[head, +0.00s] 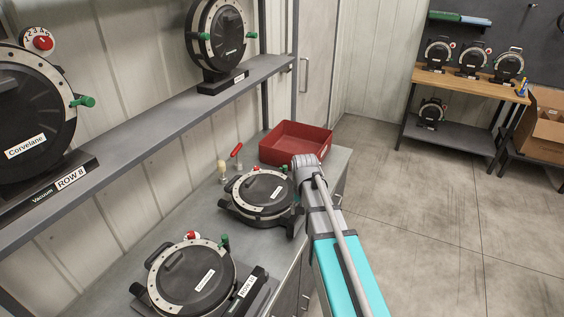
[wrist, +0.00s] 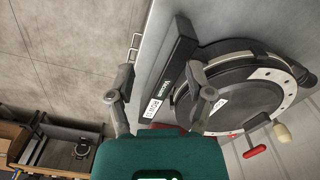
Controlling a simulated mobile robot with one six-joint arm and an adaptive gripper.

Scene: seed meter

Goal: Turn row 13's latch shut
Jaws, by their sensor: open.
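A round black seed meter (head: 258,193) with a pale rim lies flat on the grey counter, just left of my gripper (head: 306,161) in the head view. In the wrist view the meter (wrist: 245,90) is at the right, with a dark bar reading Vacuum and a ROW label (wrist: 152,107) whose number I cannot read surely. My gripper (wrist: 160,78) is open and empty, its fingers apart over the bar and meter edge. The latch is not clear in the wrist view, perhaps behind a finger.
Another meter (head: 195,277) lies nearer on the counter. A red bin (head: 296,142), a red-handled tool (head: 236,150) and a cream-handled tool (head: 221,167) are behind. A shelf (head: 150,128) with upright meters, one labelled ROW 8, runs above. The floor at right is clear.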

